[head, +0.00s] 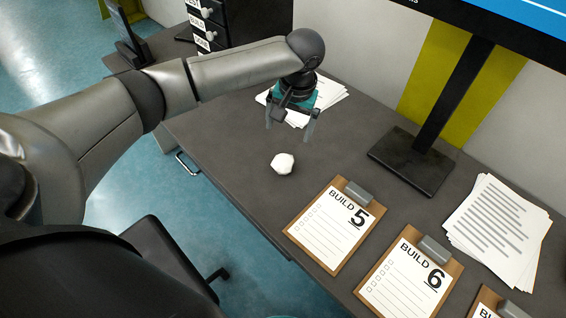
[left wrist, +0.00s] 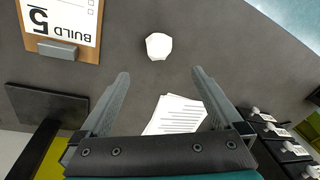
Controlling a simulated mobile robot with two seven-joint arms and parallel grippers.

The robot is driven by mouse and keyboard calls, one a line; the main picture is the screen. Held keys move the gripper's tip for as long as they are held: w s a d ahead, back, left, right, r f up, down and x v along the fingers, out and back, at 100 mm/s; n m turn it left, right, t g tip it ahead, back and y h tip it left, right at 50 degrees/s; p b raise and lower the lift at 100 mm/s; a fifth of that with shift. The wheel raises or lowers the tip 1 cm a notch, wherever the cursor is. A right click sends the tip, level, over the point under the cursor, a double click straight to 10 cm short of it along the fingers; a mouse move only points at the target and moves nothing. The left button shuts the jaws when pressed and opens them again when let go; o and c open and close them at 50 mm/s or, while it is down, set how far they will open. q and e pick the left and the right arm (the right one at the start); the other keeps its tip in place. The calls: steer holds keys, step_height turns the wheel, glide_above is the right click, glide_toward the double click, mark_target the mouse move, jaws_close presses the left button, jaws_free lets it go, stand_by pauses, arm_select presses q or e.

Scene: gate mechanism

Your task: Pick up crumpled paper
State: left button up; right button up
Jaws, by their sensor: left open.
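The crumpled paper (head: 282,163) is a small white ball on the dark grey desk (head: 225,150), left of the BUILD 5 clipboard in the head view. In the left wrist view the crumpled paper (left wrist: 159,46) lies beyond the fingertips, roughly centred between them. My left gripper (head: 290,130) is open and empty, held above the desk behind the ball, near a stack of printed sheets. Its two fingers (left wrist: 160,75) show spread apart in the left wrist view, with nothing between them touching. My right gripper is not in view.
The BUILD 5 clipboard (head: 336,224) and BUILD 6 clipboard (head: 410,277) lie along the front. A monitor stand (head: 412,165) stands at the back. The desk around the ball is clear.

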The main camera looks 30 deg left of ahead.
arm_select(q)
steer(key=b, duration=0.3)
glide_above(284, 160)
steer(key=f, duration=0.9)
steer(key=shift+s+d+f, duration=0.1)
steer(key=shift+s+f, duration=0.25)
steer(key=f, duration=0.1)
steer(key=f+b, duration=0.1)
steer(key=f, duration=0.1)
steer(key=f+b, duration=0.1)
steer(key=shift+w+f, duration=0.35)
steer(key=shift+f, duration=0.05)
steer(key=shift+f+b, duration=0.2)
steer(key=shift+b, duration=0.1)
steer(key=shift+c, duration=0.2)
steer(key=c, duration=1.2)
steer(key=shift+c, duration=0.2)
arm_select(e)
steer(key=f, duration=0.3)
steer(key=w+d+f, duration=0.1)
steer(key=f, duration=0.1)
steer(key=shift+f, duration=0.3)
